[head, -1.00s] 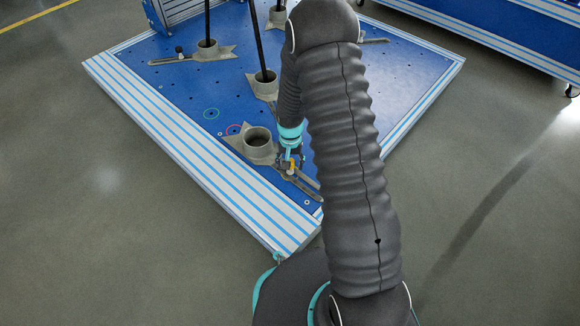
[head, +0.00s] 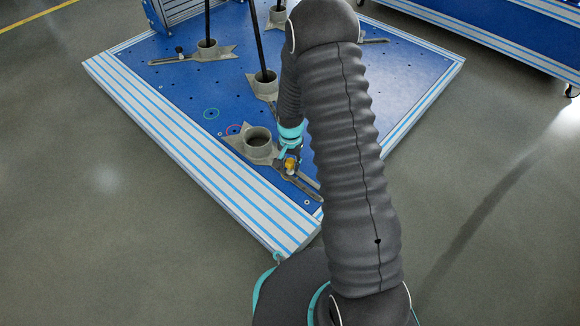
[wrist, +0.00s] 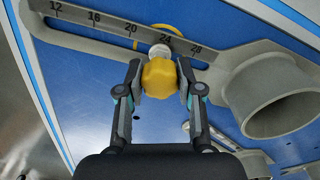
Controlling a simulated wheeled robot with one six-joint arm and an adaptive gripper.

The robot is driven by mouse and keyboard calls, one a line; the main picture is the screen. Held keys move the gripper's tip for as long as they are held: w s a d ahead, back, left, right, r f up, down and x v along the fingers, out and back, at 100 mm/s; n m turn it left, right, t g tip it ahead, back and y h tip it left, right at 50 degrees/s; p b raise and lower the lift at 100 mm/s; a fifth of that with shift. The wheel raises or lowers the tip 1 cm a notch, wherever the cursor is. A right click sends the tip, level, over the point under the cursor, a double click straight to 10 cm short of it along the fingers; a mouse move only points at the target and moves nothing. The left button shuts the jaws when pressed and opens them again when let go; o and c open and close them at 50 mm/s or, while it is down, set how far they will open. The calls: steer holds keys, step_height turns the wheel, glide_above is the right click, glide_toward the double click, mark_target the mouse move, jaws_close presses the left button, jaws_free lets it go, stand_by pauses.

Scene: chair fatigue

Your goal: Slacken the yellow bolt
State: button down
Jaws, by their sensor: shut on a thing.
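The yellow bolt (wrist: 160,78) has a lobed knob head and a pale shank. It sits at the slotted arm of a grey clamp bracket (wrist: 100,30), near the 24 mark. My gripper (wrist: 161,80) has its two fingers on either side of the yellow head and is shut on it. In the head view the yellow bolt (head: 291,165) shows small at my gripper (head: 289,160), beside the slotted arm of the bracket (head: 262,157) with an open round cup. Part of the fingers is too small to make out there.
The blue platform (head: 180,100) has striped metal edges and small holes. Other cup brackets (head: 207,52) hold upright black poles (head: 258,40) farther back. My arm covers the platform's right part. Grey floor on the left is clear.

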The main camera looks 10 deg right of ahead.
steer(key=n, duration=0.4)
stand_by(0.3)
steer(key=n, duration=0.4)
steer(key=n, duration=0.4)
stand_by(0.4)
steer(key=n, duration=0.4)
stand_by(0.4)
